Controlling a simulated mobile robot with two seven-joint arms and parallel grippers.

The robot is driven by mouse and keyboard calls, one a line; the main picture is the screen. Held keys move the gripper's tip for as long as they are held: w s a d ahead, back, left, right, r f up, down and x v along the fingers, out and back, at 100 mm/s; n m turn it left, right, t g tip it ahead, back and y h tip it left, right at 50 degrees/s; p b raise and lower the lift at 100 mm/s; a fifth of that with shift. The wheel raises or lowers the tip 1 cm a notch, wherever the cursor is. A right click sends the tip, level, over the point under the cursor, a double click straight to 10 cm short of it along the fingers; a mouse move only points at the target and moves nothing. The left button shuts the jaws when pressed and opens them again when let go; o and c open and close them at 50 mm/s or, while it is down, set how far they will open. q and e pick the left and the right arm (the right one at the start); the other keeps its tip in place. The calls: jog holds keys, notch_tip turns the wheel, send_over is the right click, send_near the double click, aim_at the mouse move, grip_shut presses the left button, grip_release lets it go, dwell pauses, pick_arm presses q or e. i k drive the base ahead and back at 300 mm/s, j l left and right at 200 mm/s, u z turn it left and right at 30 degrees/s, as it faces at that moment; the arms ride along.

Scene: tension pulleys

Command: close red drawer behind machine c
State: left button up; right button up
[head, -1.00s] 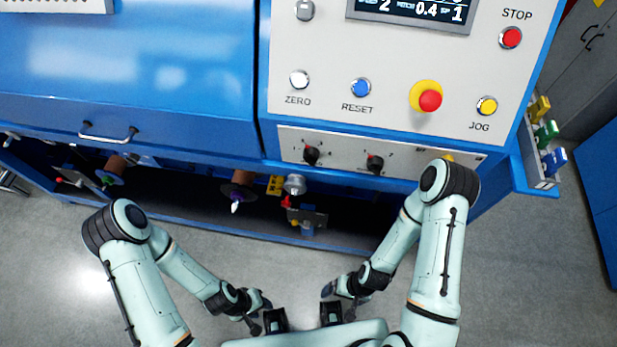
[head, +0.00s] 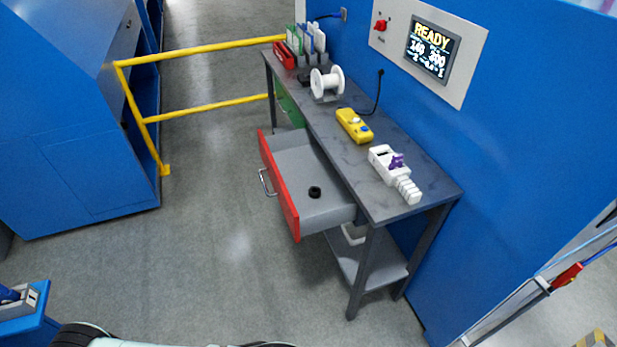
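A red-fronted drawer (head: 281,190) stands pulled open from a narrow grey workbench (head: 410,205) in the head view. Its silver handle (head: 267,183) faces left, toward the aisle. A small black ring-shaped item (head: 314,192) lies inside on the drawer's grey floor. A green-fronted drawer (head: 288,106) sits farther along the same bench. Neither of my grippers shows now; only a bit of my own body shows at the bottom edge.
A yellow guard rail (head: 205,50) stands beyond the drawer. The bench holds a white spool (head: 327,82), a yellow device (head: 354,125) and a white-and-purple instrument (head: 393,170). A blue machine wall (head: 520,160) backs it. The grey floor (head: 210,250) left of the drawer is clear.

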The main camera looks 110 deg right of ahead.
aim_at(294, 162)
jog(key=z, duration=3.25)
